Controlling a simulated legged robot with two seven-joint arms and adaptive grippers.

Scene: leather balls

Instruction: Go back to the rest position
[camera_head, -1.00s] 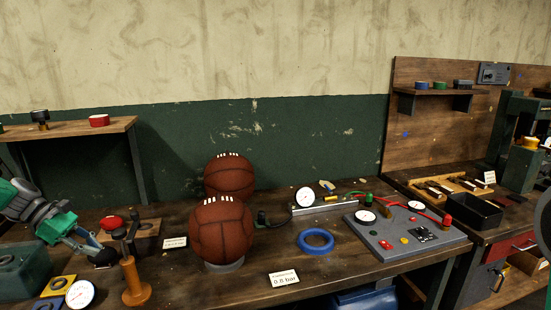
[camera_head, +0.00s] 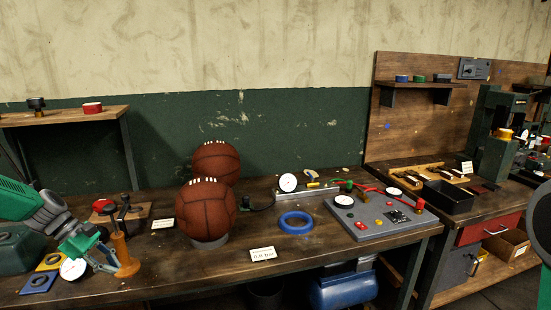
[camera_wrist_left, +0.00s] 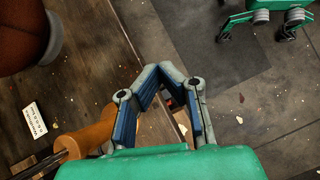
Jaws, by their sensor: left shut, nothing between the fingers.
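My left gripper (camera_head: 108,262) is on a green and grey arm coming in from the left, low over the front edge of the bench. It is close to an orange wooden post (camera_head: 124,255), in front of it or beside it; I cannot tell if they touch. In the left wrist view the gripper (camera_wrist_left: 162,76) is shut and empty, its blue-padded fingers meeting in front of the bench edge and floor.
Two brown leather balls, one in front (camera_head: 207,210) and one behind (camera_head: 216,163), stand on the workbench (camera_head: 190,272).

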